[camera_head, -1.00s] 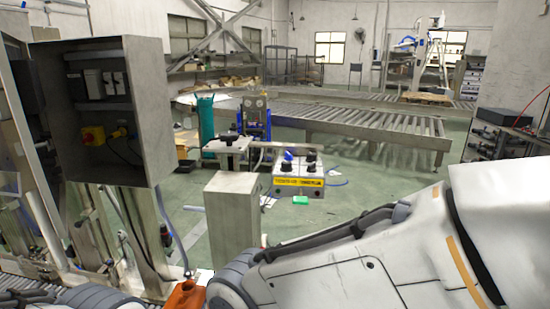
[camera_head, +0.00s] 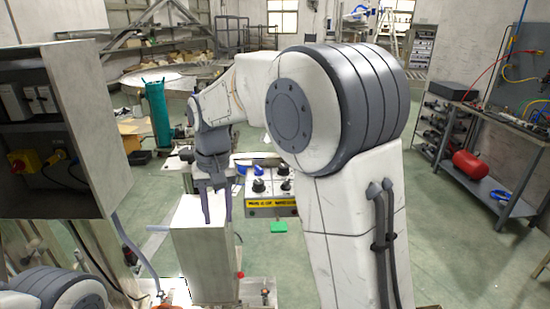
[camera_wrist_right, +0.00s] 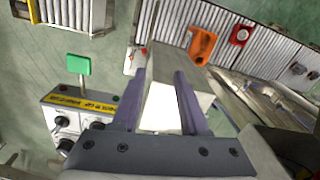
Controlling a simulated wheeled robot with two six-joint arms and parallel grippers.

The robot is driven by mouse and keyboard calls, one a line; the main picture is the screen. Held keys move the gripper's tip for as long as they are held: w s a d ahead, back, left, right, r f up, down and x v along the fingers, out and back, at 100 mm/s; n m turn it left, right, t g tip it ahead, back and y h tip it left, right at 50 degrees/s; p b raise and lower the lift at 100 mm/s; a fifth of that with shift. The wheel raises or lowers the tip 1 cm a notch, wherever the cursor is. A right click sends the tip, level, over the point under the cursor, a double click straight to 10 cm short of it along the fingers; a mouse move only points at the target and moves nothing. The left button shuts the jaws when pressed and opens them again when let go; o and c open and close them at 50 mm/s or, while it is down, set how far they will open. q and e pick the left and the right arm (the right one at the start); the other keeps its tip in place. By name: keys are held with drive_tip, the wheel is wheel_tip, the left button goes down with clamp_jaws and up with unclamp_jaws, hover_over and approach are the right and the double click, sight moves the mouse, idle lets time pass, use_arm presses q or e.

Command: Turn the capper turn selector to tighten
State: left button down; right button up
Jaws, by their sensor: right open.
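The control box (camera_head: 270,208) with a yellow label strip stands right of centre in the head view. Its top carries several black knobs, one of them a front knob (camera_head: 258,185), and a blue knob (camera_head: 242,169). I cannot tell which is the capper turn selector; the label is unreadable. My right gripper (camera_head: 218,218) points down just left of the box, open and empty, apart from the knobs. In the right wrist view the open fingers (camera_wrist_right: 161,76) sit over the grey pedestal, and the box (camera_wrist_right: 82,102) lies to their left. My left gripper is out of view.
A grey pedestal (camera_head: 203,260) stands beside the box. A green button or block (camera_head: 278,227) sits at the box's front. A grey electrical cabinet (camera_head: 100,130) is at left. An orange part (camera_wrist_right: 203,45) lies beyond the fingers.

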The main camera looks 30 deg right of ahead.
drive_tip(key=w+d+r+m+p, duration=0.35)
drive_tip(key=w+d+r, duration=0.2)
drive_tip(key=d, duration=0.45)
drive_tip(key=m+p, duration=0.3)
drive_tip(key=m, duration=0.2)
approach(286, 181)
use_arm(q)
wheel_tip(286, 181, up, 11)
drive_tip(key=p, duration=0.2)
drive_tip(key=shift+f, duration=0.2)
use_arm(e)
drive_tip(key=f, duration=0.8)
drive_tip(key=shift+a+f, duration=0.2)
drive_tip(key=shift+f, duration=0.05)
clamp_jaws()
